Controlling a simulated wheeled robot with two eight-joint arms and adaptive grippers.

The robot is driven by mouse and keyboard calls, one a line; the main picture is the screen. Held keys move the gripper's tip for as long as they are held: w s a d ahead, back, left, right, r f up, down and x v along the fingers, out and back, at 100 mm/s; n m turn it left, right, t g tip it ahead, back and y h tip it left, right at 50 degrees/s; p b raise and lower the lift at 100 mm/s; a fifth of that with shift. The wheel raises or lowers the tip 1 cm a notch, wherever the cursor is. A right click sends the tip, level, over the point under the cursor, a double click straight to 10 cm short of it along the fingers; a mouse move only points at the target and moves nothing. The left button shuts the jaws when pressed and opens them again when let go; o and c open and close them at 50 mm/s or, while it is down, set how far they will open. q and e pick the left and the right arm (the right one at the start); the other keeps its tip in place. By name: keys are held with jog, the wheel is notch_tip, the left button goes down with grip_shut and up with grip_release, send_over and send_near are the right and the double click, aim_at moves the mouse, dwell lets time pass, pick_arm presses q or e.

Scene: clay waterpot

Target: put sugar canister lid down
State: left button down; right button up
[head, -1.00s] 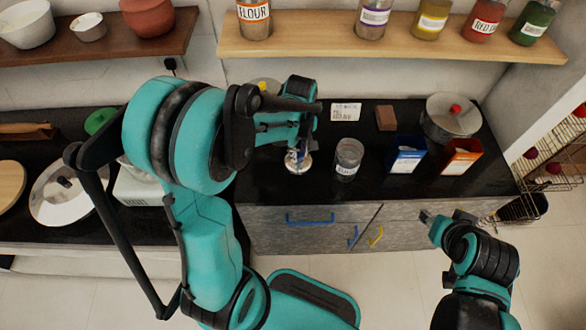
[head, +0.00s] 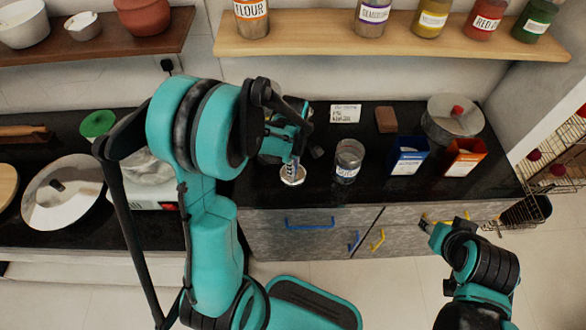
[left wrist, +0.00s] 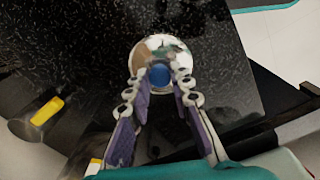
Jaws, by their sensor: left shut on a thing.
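The sugar canister lid (head: 292,181) is a shiny round disc. In the left wrist view it shows its blue knob (left wrist: 159,76). My left gripper (head: 291,168) is shut on the knob, with its fingers pointing down, near the front of the black counter. I cannot tell whether the lid touches the counter. A clear glass canister (head: 348,160) with a white label stands open just right of the lid, apart from it. My right gripper (head: 427,224) is in front of the drawers, away from these things; its finger opening is unclear.
A blue box (head: 408,157) and an orange box (head: 462,158) stand right of the canister. A pot with a red knob (head: 453,118) is at the back right. A brown block (head: 386,119) and a white card (head: 345,114) lie behind. The counter's front edge is close to the lid.

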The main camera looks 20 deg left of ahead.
pick_arm(q)
jog(key=shift+f, duration=0.5)
jog(key=shift+f, duration=0.15)
jog(key=c, duration=1.3)
grip_release()
jog(key=shift+c, duration=0.2)
